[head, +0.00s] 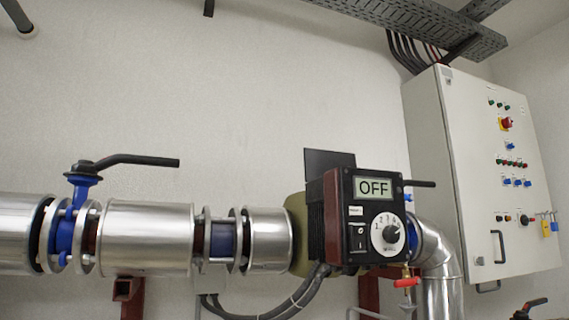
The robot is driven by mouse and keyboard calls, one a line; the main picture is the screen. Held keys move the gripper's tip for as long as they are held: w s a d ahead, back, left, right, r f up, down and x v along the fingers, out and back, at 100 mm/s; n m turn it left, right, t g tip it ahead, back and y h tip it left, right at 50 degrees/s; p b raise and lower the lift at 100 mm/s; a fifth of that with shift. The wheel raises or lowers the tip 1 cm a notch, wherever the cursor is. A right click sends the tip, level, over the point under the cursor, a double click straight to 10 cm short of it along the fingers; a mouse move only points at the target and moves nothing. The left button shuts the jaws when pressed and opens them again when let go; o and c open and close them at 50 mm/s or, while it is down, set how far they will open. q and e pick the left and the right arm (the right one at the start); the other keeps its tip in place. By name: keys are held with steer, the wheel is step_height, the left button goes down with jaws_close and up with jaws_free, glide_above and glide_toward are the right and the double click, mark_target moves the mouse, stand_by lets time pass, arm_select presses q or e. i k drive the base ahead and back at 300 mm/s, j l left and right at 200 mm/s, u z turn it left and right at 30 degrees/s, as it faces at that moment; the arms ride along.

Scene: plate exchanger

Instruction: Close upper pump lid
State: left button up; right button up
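The pump's control box (345,265) sits right of centre in the head view, with a black front and dark red side. Its display (373,187) reads OFF, and a white numbered dial (389,234) is below it. A flat dark panel, which looks like the pump lid (322,160), stands raised above the box's top left. The lid's lower edge and hinge are partly hidden behind the box. Neither of my grippers is in view.
A shiny insulated pipe (147,238) runs in from the left, with a blue valve (72,215) and black handle. A grey control cabinet (485,175) is on the right wall. Black cables (300,295) hang below the box. A cable tray (410,20) crosses above.

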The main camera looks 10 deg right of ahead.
mark_target(318, 162)
steer(key=i+l+u, duration=0.4)
steer(key=l, duration=0.25)
steer(key=i+l+u, duration=0.15)
steer(key=l, duration=0.2)
steer(key=i+l+u, duration=0.2)
steer(key=l, duration=0.2)
steer(key=l+u, duration=0.2)
steer(key=l, duration=0.15)
